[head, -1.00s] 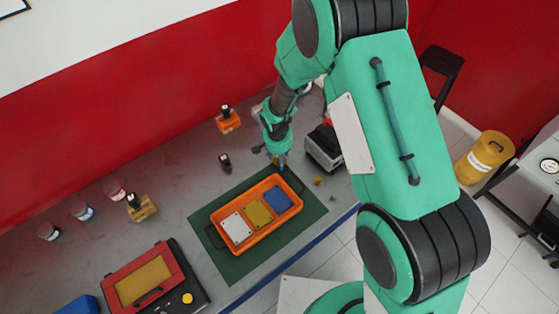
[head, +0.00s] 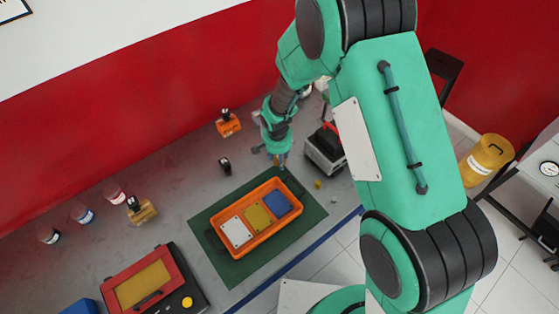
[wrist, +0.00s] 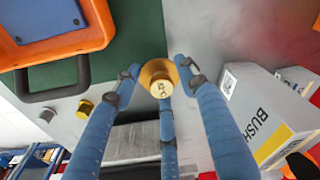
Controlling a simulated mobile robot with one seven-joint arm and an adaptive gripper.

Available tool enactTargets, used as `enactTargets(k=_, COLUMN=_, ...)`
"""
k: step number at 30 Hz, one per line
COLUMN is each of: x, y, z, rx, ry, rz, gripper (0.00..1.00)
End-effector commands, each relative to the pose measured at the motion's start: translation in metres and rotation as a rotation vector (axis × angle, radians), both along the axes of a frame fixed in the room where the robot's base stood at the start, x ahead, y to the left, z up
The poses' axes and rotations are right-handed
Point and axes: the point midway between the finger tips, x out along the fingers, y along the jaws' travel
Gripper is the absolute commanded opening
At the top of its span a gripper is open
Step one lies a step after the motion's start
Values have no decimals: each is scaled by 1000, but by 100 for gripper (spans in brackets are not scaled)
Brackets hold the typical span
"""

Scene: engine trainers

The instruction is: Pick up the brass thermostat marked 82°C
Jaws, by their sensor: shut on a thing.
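A round brass thermostat (wrist: 157,92) sits between my blue fingertips in the wrist view, its marked face towards the camera. The small marking ends in °C; its digits are hard to read. My gripper (wrist: 159,75) is shut on this thermostat, with fingers on its left, right and lower sides. In the head view my gripper (head: 282,161) hangs at the far right end of the orange tray; the thermostat is too small to make out there. Whether it still touches the table is unclear.
The orange tray (head: 221,242) with white, yellow and blue plates lies on a green mat (head: 238,272). A grey box marked BUSH (wrist: 248,112) stands close right of my fingers.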

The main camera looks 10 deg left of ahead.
Motion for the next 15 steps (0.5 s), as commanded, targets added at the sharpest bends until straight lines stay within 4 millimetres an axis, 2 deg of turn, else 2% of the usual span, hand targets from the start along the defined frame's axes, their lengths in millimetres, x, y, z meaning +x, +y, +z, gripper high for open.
enactTargets(k=9, x=1, y=0, z=50, rx=1, ry=-3, rz=0, gripper=15)
enactTargets(k=15, x=1, y=0, z=73, rx=1, ry=-1, rz=1, gripper=15)
